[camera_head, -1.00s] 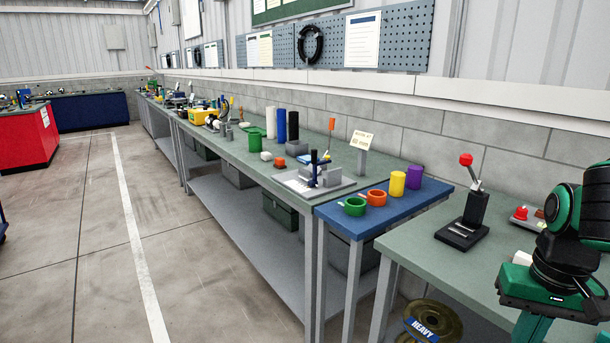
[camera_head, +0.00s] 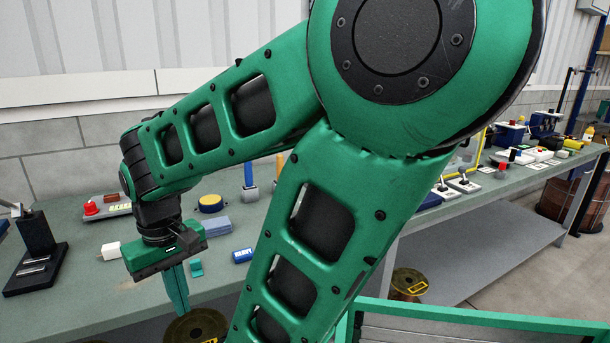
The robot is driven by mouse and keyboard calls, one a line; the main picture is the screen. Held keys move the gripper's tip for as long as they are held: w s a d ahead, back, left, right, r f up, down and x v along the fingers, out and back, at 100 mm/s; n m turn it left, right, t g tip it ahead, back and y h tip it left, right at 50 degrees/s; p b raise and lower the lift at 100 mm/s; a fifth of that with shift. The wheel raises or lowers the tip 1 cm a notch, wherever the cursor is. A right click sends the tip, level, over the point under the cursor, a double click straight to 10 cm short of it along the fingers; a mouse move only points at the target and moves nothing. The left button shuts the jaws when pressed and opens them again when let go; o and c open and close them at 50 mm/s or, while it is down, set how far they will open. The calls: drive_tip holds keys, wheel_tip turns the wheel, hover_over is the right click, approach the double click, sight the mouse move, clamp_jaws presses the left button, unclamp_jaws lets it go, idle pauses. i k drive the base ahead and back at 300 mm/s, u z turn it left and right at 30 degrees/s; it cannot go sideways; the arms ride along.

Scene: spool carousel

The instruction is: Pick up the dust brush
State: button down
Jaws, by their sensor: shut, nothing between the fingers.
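I cannot make out a dust brush for certain in the current view. Two upright handles, one blue (camera_head: 248,174) and one orange (camera_head: 279,165), stand at the back of the green-grey bench (camera_head: 90,291); the orange one is partly behind my arm, and what it belongs to is hidden. My gripper (camera_head: 180,309) points down near the bench's front edge, its teal fingers shut and empty. It is in front of the small items and apart from both handles. My arm covers much of the middle of the view.
Near the gripper are a white block (camera_head: 110,251), a small teal piece (camera_head: 196,268), a blue-grey block (camera_head: 217,227) and a blue block marked HEAVY (camera_head: 242,256). A lever stand (camera_head: 36,250) is at left. A spool (camera_head: 196,328) is below the bench edge.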

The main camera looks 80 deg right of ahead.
sight(280, 174)
drive_tip(key=z, duration=2.05)
